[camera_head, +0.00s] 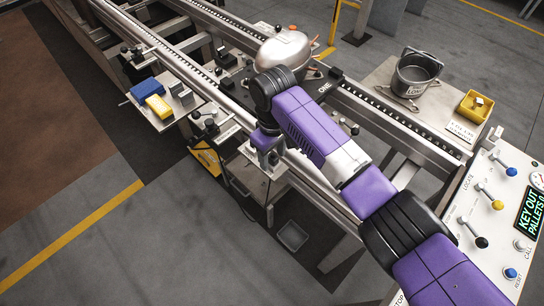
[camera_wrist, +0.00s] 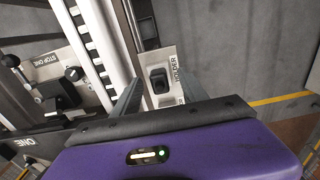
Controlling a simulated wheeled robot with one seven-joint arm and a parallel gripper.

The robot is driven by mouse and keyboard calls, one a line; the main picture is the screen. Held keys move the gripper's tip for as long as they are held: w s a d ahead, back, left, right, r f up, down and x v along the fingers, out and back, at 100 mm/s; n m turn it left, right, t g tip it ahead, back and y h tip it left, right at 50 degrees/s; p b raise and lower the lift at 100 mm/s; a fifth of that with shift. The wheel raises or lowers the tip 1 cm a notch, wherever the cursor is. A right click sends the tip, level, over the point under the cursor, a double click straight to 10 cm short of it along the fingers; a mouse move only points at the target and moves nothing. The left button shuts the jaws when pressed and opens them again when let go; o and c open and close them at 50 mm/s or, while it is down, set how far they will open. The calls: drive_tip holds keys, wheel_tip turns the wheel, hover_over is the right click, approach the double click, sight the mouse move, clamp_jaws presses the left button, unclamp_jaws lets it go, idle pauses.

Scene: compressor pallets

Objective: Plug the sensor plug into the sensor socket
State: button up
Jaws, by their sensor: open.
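My gripper (camera_wrist: 158,92) points down, its two grey fingers apart with nothing between them. Beyond the fingertips in the wrist view, a black block-like piece (camera_wrist: 158,78), which looks like the sensor plug, sits on a pale plate marked HOLDER (camera_wrist: 164,58). The fingers appear on either side of it, but I cannot tell how far above it they are. In the head view my gripper (camera_head: 267,152) hangs over the near side of the conveyor, and my arm hides much of the holder. I cannot make out the sensor socket in either view.
A silver compressor (camera_head: 284,48) sits on the conveyor (camera_head: 350,101) behind my arm. A side shelf (camera_head: 158,121) holds a blue box and a yellow box. A grey pot (camera_head: 416,74) and yellow bin (camera_head: 474,106) stand right. A lever panel (camera_head: 492,215) lies front right.

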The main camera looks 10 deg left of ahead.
sight(273, 155)
clamp_jaws()
drive_tip(key=shift+r, duration=0.15)
idle(1.3)
drive_tip(key=shift+r+p, duration=2.9)
drive_tip(key=shift+p, duration=0.15)
drive_tip(key=shift+d+f, duration=0.1)
